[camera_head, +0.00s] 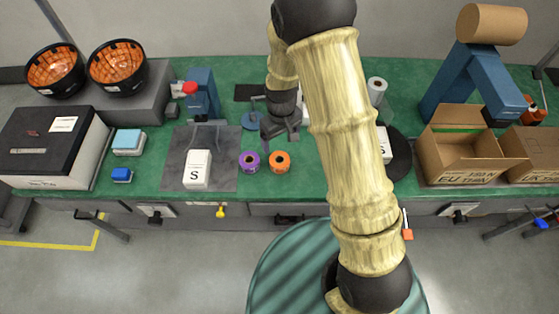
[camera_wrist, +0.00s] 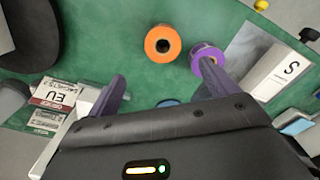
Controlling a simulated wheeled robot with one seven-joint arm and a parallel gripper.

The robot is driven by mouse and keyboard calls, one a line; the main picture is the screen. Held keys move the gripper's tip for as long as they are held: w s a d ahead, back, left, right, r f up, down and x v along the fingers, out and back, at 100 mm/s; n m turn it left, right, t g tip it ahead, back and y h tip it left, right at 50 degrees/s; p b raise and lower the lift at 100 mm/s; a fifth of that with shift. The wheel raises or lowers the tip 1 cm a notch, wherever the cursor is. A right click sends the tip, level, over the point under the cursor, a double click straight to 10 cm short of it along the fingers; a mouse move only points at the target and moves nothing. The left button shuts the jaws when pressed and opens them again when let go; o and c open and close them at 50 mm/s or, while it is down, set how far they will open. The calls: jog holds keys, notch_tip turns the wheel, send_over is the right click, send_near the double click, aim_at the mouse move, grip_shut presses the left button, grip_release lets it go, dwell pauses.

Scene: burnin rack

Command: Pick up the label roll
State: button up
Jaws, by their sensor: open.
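A purple roll (camera_head: 250,162) and an orange roll (camera_head: 279,161) stand side by side near the table's front edge; either could be the label roll. My gripper (camera_head: 279,137) is open and empty, above and just behind them. In the wrist view my gripper (camera_wrist: 163,85) spreads its two fingers. The orange roll (camera_wrist: 163,43) shows ahead between them. The purple roll (camera_wrist: 206,57) lies by the right fingertip, which covers part of it. A white roll (camera_head: 377,86) stands farther back, right of my arm.
A grey mat (camera_head: 215,145) with a white box marked S (camera_head: 198,171) lies left of the rolls. Cardboard boxes (camera_head: 456,158) stand at right. A blue press-like stand (camera_head: 204,94) stands behind the mat.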

jog(key=p, duration=0.1)
send_over(279, 159)
jog(key=s, duration=0.1)
jog(key=shift+d+f, duration=0.15)
jog(key=shift+f, duration=1.6)
jog(key=shift+d+f, duration=0.1)
jog(key=shift+f, duration=1.6)
jog(key=shift+s, duration=0.1)
jog(key=shift+a+f+p, duration=0.15)
jog(key=shift+f+p, duration=0.45)
jog(key=shift+f, duration=0.7)
jog(key=shift+a+f+p, duration=0.15)
jog(key=shift+f+p, duration=0.4)
jog(key=shift+f, duration=0.75)
jog(key=c, duration=1.1)
jog(key=shift+r, duration=0.1)
notch_tip(279, 159, up, 10)
jog(key=b, duration=0.2)
jog(key=shift+d, duration=0.1)
